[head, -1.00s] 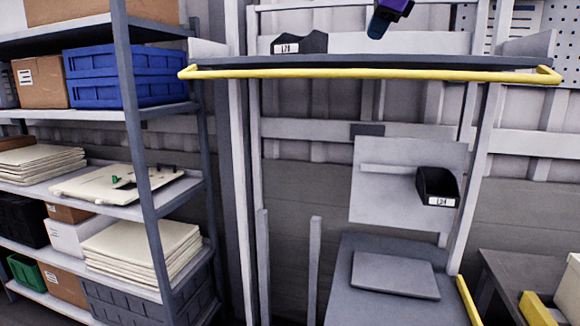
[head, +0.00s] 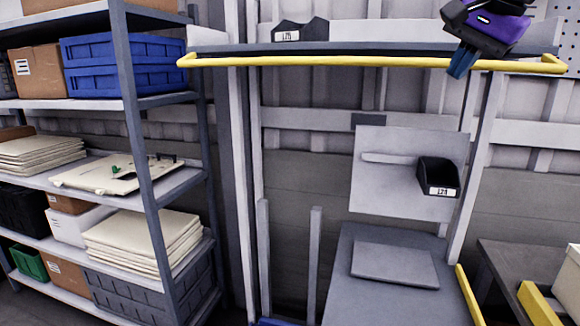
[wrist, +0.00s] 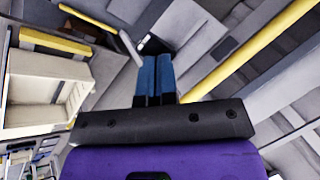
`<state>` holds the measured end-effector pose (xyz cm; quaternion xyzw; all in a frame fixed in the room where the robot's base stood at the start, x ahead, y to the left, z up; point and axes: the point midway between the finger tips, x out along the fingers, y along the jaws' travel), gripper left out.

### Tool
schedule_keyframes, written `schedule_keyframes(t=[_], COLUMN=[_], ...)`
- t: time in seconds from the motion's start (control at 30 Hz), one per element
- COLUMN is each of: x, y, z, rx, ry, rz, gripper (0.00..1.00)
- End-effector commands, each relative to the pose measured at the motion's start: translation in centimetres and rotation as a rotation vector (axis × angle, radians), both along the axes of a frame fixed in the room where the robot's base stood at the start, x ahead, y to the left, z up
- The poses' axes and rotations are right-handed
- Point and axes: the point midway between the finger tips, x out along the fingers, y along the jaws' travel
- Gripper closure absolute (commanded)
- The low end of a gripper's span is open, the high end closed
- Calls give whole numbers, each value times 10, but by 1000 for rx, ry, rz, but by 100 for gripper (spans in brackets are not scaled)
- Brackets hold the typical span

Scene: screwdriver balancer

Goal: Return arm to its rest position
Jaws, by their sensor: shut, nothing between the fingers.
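My gripper (head: 461,64) shows at the upper right of the head view, with a purple and black body and blue fingers. The fingers point down and hang in front of the yellow rail (head: 370,61) of the upper shelf. In the wrist view my gripper (wrist: 154,60) has its two blue fingers side by side and closed, with nothing held between them.
A black bin (head: 438,177) sits on a grey panel below the upper shelf. Another dark bin (head: 301,31) stands on that shelf. A rack (head: 130,70) with blue crates (head: 118,65) and boxes fills the left. A grey worktop (head: 370,295) lies below.

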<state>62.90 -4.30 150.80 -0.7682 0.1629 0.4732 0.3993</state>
Motion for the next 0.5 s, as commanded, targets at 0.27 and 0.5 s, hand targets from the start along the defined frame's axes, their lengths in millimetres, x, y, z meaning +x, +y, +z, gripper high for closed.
schedule_keyframes(t=[0.27,0.5], x=[-107,-176], y=[-16,-24], z=[-88,-164], rx=[-266,-454], ry=[-13,-3], rz=[355,619], gripper=[100,100])
